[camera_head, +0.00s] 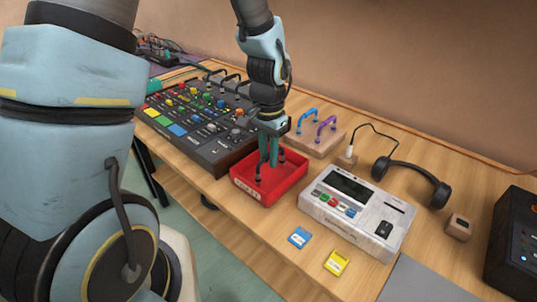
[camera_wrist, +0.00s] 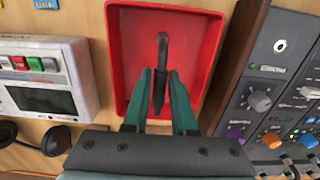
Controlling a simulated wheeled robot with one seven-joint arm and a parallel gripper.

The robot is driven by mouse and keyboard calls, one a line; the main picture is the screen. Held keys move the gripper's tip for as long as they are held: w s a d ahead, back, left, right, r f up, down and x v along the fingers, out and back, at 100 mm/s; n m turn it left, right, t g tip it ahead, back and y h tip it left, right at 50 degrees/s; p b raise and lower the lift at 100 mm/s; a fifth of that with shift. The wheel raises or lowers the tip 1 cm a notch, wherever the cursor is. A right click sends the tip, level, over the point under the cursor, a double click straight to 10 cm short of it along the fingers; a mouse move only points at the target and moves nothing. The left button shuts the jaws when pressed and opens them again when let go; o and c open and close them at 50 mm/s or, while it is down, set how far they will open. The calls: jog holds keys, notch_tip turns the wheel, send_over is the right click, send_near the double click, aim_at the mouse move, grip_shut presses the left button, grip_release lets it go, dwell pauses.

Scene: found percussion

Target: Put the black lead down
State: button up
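The black lead (camera_wrist: 162,50) is a short, dark, arched cable with thicker ends. It is over the floor of the red tray (camera_head: 286,192), within its walls. The tray's red wall also shows in the wrist view (camera_wrist: 117,45). My gripper (camera_head: 268,160) points down into the tray, and its two teal fingers (camera_wrist: 161,85) close in on either side of the lead's middle. Whether those ends touch the tray floor cannot be told.
A dark mixer panel (camera_head: 205,120) with coloured knobs stands left of the tray. A pale drum machine (camera_head: 357,210) stands to its right. Behind, a wooden block (camera_head: 318,142) carries blue and purple leads. Blue (camera_head: 299,238) and yellow (camera_head: 336,262) cards lie in front. Headphones (camera_head: 412,177) lie further right.

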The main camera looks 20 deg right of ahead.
jog(key=o, duration=0.3)
notch_tip(320, 180, up, 12)
jog(key=w+a+f+n+t, duration=0.1)
jog(key=a+f+n, duration=0.2)
jog(key=a+n, duration=0.8)
jog(key=a+b, duration=0.1)
jog(key=a, duration=1.3)
jog(key=shift+w+f+t, duration=0.15)
jog(key=shift+t, duration=0.15)
